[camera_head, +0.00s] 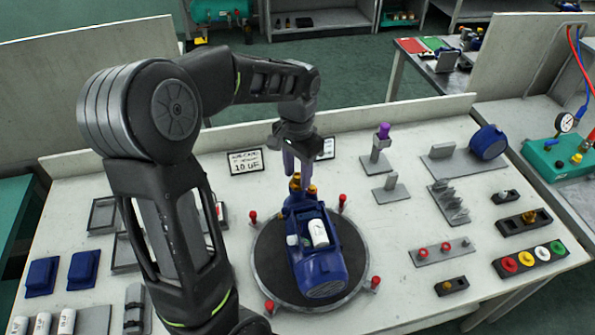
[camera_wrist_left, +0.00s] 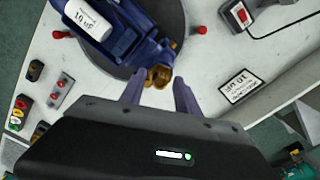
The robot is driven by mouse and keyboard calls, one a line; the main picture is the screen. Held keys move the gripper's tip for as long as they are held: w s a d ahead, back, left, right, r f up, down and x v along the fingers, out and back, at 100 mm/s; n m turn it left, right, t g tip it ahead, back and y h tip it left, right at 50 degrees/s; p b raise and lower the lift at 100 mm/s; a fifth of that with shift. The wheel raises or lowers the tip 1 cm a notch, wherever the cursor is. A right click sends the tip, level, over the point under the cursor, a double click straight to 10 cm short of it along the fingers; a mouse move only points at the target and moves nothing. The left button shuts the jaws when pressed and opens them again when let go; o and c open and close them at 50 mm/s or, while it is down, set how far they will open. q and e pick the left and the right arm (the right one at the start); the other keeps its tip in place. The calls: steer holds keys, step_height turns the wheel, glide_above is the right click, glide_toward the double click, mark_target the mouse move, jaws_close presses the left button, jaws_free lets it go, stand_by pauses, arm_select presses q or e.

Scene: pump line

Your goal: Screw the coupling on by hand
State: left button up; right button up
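The blue pump (camera_head: 322,265) lies on a dark round turntable (camera_head: 268,262), with a white labelled cylinder (camera_head: 318,232) on top. Brass fittings (camera_head: 295,184) stand at its far end. In the left wrist view a brass coupling piece (camera_wrist_left: 159,76) shows at the end of the blue pump body (camera_wrist_left: 112,35). My left gripper (camera_head: 298,172) points down just above the fittings. In the left wrist view its two fingers (camera_wrist_left: 159,92) are apart, with the brass piece between or just beyond the tips and visible gaps beside it. My right gripper is not in view.
Red-knobbed posts (camera_head: 253,217) surround the turntable. A small sign (camera_head: 246,161) stands behind it. To the right are a stand with a purple top (camera_head: 383,131), a rack of grey pegs (camera_head: 450,204) and a coloured button strip (camera_head: 530,259). Blue blocks (camera_head: 83,269) lie left.

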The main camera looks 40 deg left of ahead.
arm_select(q)
steer(key=n, duration=0.3)
steer(key=shift+n, duration=0.3)
steer(key=shift+n, duration=0.5)
steer(key=shift+c, duration=0.5)
jaws_close()
steer(key=shift+m, duration=1.7)
